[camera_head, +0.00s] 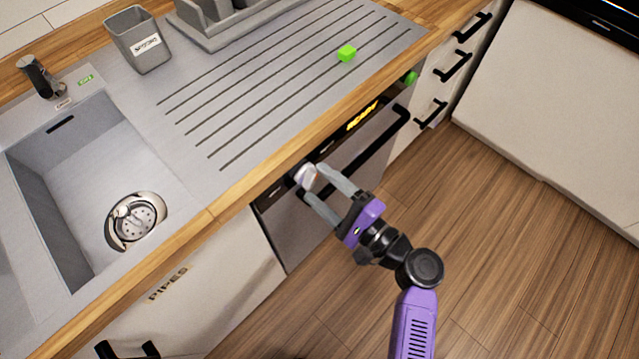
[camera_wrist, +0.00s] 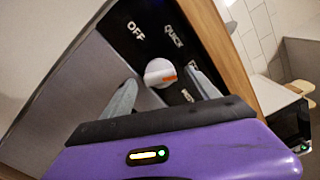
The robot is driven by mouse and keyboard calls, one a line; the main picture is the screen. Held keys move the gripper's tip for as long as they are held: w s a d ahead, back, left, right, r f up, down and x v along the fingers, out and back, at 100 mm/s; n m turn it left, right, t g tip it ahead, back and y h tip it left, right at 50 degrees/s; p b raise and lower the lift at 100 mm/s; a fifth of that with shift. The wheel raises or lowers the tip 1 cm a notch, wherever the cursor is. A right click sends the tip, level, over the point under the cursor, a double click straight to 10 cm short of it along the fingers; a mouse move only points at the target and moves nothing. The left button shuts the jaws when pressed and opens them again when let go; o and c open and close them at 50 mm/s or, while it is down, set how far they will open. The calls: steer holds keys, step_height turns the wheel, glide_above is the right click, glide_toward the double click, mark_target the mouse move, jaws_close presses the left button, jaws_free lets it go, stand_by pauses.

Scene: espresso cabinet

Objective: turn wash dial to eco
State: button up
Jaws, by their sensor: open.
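The wash dial (camera_head: 305,176) is a white round knob on the dishwasher's dark control strip, under the wooden counter edge. In the wrist view the dial (camera_wrist: 159,70) has an orange mark on its lower right side. The labels OFF (camera_wrist: 136,32) and QUICK (camera_wrist: 173,36) are readable. Other labels at the right are partly hidden by a finger, and I cannot read ECO for sure. My gripper (camera_head: 317,183) is open, with one grey finger on each side of the dial. I cannot tell whether the fingers touch it.
The dishwasher front (camera_head: 290,228) has a long black handle (camera_head: 375,145) to the right of my gripper and a yellow READY display (camera_head: 362,115). The wooden counter edge (camera_head: 245,190) runs close above the dial. The floor beside my arm is clear.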

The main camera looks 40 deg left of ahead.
steer(key=d, duration=0.7)
steer(key=shift+s, duration=0.3)
steer(key=shift+w, duration=0.1)
steer(key=w+d+f+t+h, duration=0.4)
steer(key=w+d+t+h, duration=0.1)
steer(key=w+d+t, duration=0.15)
steer(key=s+d+t+h, duration=0.4)
steer(key=d+t+h, duration=0.25)
steer(key=d, duration=0.75)
steer(key=s+d+r+n+h, duration=0.2)
steer(key=s+d+r, duration=0.2)
steer(key=s, duration=0.4)
steer(key=s+d+r+n+h+p, duration=0.1)
steer(key=s+d+r+n+h, duration=0.1)
steer(key=s+d+r, duration=0.3)
steer(key=s+d+r+n+h, duration=0.1)
steer(key=s+d+r, duration=0.3)
steer(key=s, duration=0.7)
steer(key=shift+s+d+r+n+t+h+p, duration=0.15)
steer(key=shift+d+r+n+t+h+p, duration=0.2)
steer(key=shift+r+h, duration=0.5)
